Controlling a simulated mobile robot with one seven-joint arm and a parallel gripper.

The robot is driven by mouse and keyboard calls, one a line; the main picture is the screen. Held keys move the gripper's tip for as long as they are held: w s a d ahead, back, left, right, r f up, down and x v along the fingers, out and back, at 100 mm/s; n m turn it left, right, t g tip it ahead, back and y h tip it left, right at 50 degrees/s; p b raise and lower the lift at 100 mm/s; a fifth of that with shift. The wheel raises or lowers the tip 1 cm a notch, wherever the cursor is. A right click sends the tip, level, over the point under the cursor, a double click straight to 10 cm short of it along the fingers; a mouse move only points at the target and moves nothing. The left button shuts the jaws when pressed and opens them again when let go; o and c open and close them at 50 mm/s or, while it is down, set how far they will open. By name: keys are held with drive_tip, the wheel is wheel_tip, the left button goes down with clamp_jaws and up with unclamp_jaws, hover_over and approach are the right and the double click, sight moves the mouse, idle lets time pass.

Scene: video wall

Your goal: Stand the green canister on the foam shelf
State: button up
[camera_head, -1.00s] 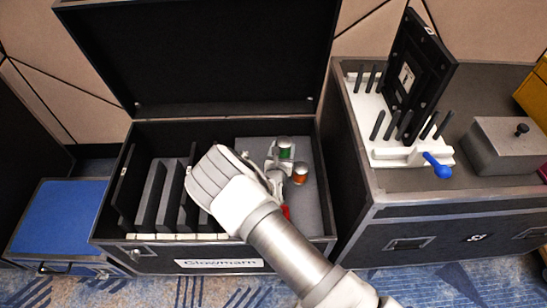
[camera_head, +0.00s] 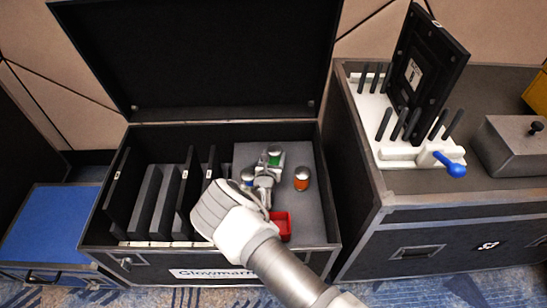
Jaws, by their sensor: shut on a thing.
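The green canister (camera_head: 274,159), with a silver top, is upright over the grey foam shelf (camera_head: 305,150) in the right part of the open black case. My gripper (camera_head: 270,168) is shut on the green canister, coming from the front left. I cannot tell whether the canister's base touches the foam, as my gripper hides its lower part. An orange canister (camera_head: 302,181) with a silver top stands on the foam just right of my gripper. A blue canister (camera_head: 247,175) shows just left of my gripper, partly hidden.
A red open bin (camera_head: 283,227) sits at the front of the foam. Dark upright panels (camera_head: 147,200) stand in slots at the case's left. The raised lid (camera_head: 200,60) stands behind. Right of the case, another case carries a white rack (camera_head: 372,110).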

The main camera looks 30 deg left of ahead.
drive_tip(key=shift+f, duration=0.1)
drive_tip(key=o, duration=1.5)
drive_tip(key=p+v, duration=0.4)
drive_tip(key=v, duration=0.8)
drive_tip(key=shift+p, duration=0.35)
